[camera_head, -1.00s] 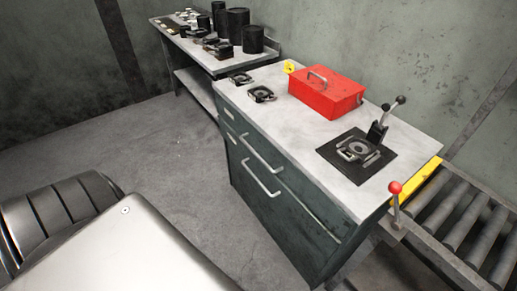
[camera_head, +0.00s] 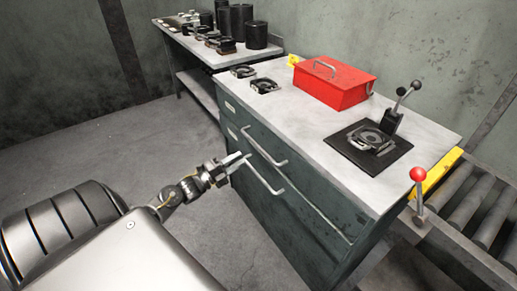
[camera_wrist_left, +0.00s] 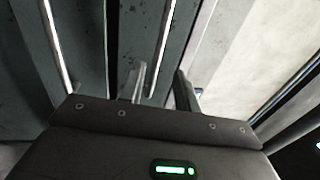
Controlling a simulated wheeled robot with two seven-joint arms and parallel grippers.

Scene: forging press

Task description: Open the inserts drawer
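The dark green cabinet (camera_head: 300,215) has two drawer fronts with long bar handles: an upper handle (camera_head: 266,149) and a lower handle (camera_head: 266,182). Both drawers look shut. The small labels are too small to read, so I cannot tell which is the inserts drawer. My left gripper (camera_head: 240,162) is at the left ends of the handles, close to the cabinet front. In the left wrist view its two fingers (camera_wrist_left: 161,88) stand apart, with a bright handle bar (camera_wrist_left: 161,45) running towards the gap. I cannot tell whether they touch it. My right gripper is out of view.
On the cabinet top are a red toolbox (camera_head: 335,82), a black plate with a fixture (camera_head: 367,149) and a lever (camera_head: 400,110). A red-knobbed lever (camera_head: 418,175) and a roller conveyor (camera_head: 475,205) stand at the right. A bench (camera_head: 180,45) with black parts is behind. The floor at left is clear.

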